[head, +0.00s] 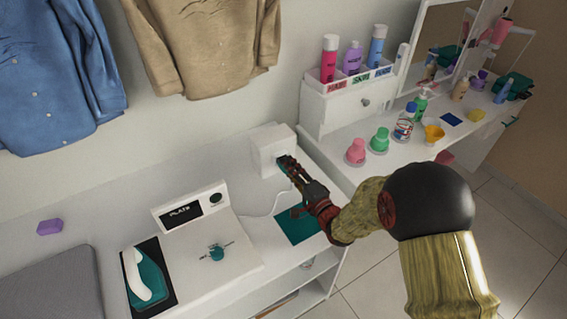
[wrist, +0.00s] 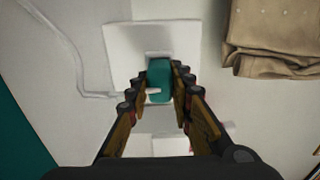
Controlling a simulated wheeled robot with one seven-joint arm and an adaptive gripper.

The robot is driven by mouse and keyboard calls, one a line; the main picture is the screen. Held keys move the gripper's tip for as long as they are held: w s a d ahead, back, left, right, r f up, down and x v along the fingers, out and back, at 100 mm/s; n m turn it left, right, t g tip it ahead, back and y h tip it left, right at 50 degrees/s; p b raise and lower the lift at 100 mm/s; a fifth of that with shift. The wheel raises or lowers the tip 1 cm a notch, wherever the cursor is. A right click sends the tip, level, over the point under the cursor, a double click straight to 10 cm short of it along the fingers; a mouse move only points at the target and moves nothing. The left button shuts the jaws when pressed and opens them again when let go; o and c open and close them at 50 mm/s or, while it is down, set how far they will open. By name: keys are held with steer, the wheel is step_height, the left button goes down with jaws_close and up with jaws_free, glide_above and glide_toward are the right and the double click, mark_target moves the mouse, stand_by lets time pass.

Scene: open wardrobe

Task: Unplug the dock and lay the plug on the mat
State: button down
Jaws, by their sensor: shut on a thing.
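My gripper (head: 285,161) is at the front of the white socket box (head: 270,146) by the wall. In the wrist view its fingers (wrist: 158,84) are shut on the teal plug (wrist: 159,76), one on each side. The plug lies against the recess in the box face; I cannot tell how deep it sits. A white cord (head: 258,216) runs over the counter from the white dock unit (head: 232,252) toward the box. The teal mat (head: 291,231) lies flat on the counter, partly under my arm; its edge shows in the wrist view (wrist: 18,145).
A purple block (head: 49,227) lies further left. Pink and green bottles (head: 356,151) stand on the shelf to the right. Shirts hang above the counter.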

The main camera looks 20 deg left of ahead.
steer(key=shift+s+d, duration=0.4)
steer(key=shift+d, duration=0.1)
stand_by(0.9)
steer(key=shift+p+v, duration=0.45)
steer(key=shift+v, duration=1.5)
steer(key=shift+r, duration=0.15)
